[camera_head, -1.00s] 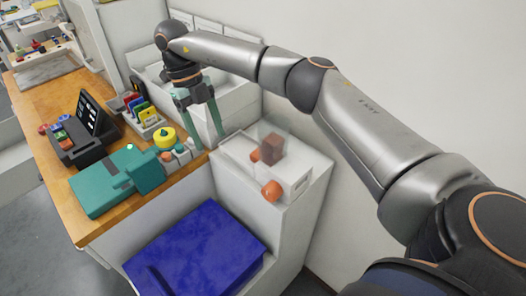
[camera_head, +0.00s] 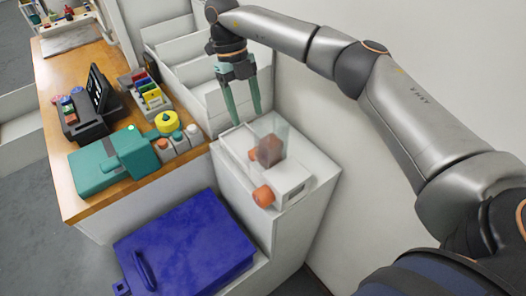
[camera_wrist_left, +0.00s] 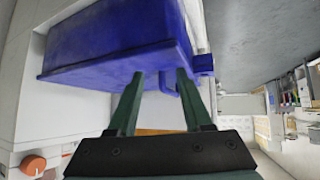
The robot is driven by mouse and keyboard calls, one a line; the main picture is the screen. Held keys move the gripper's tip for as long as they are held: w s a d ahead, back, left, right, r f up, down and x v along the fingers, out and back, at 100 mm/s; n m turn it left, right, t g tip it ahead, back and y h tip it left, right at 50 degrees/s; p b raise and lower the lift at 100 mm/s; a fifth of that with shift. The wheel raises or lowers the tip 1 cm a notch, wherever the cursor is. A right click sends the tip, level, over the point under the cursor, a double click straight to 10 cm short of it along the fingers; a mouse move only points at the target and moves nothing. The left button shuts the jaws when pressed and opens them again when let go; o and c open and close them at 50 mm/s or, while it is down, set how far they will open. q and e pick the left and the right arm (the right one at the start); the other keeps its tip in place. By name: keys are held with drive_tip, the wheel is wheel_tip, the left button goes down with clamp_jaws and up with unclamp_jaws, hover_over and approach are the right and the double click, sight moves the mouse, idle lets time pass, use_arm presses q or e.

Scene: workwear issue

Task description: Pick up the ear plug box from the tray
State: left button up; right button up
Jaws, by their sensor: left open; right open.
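No item is plainly marked as the ear plug box, so I cannot tell which thing it is. A clear hopper with a brown-red block (camera_head: 269,151) stands on a white dispenser (camera_head: 292,185) with an orange knob (camera_head: 263,196). A round yellow tub (camera_head: 167,122) sits on the wooden counter near small capped bottles (camera_head: 178,143). My right gripper (camera_head: 245,115) is open and empty, behind the dispenser and pointing down.
A teal case (camera_head: 105,165), a dark terminal (camera_head: 85,120) and a rack of coloured cards (camera_head: 150,97) stand on the wooden counter (camera_head: 62,75). A large blue lidded box (camera_head: 190,245) is below in front. White stepped bins (camera_head: 180,75) rise behind the right gripper.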

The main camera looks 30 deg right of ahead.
drive_tip(key=x, duration=1.1)
drive_tip(key=shift+s+d+f, duration=0.15)
drive_tip(key=shift+s+d, duration=0.05)
drive_tip(key=shift+s, duration=0.1)
clamp_jaws()
